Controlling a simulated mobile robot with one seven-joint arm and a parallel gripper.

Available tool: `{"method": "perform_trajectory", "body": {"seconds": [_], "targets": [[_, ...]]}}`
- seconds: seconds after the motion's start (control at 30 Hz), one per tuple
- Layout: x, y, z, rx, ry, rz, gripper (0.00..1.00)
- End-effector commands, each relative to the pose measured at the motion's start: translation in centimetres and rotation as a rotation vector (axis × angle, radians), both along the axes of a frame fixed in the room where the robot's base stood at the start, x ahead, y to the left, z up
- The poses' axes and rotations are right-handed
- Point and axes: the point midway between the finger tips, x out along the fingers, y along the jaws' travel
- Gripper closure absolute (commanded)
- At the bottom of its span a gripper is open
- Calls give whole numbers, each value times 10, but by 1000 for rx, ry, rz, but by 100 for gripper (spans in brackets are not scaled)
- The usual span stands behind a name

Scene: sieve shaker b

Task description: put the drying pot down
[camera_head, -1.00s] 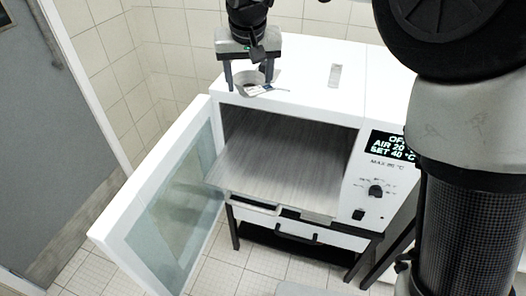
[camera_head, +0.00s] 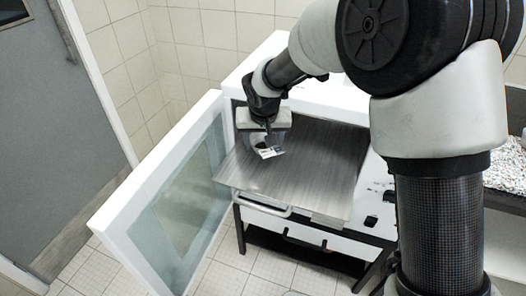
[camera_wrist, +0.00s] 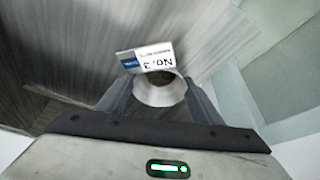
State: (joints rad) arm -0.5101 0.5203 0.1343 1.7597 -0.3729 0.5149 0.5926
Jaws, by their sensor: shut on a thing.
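My gripper (camera_head: 265,140) is shut on the drying pot, a small pale round cup that shows in the wrist view (camera_wrist: 160,92) between the two fingers. The gripper is at the mouth of the white oven, over the left part of the grey metal shelf (camera_head: 310,175). I cannot tell whether the pot touches the shelf. The pot itself is mostly hidden in the head view.
The oven's glazed door (camera_head: 165,200) stands open just left of the gripper. The shelf sticks out of the oven and its visible surface is bare. My arm hides much of the oven's right side. A tray of pale grains (camera_head: 506,168) is at the far right.

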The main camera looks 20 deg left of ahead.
Motion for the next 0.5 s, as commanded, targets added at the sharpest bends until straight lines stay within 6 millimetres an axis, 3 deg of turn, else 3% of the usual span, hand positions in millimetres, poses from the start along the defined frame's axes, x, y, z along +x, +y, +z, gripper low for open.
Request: {"method": "perform_trajectory", "body": {"seconds": [0.2,0.5], "targets": [[-1,0,-34,-1,3,1,63],[0,0,-35,0,1,0,63]]}}
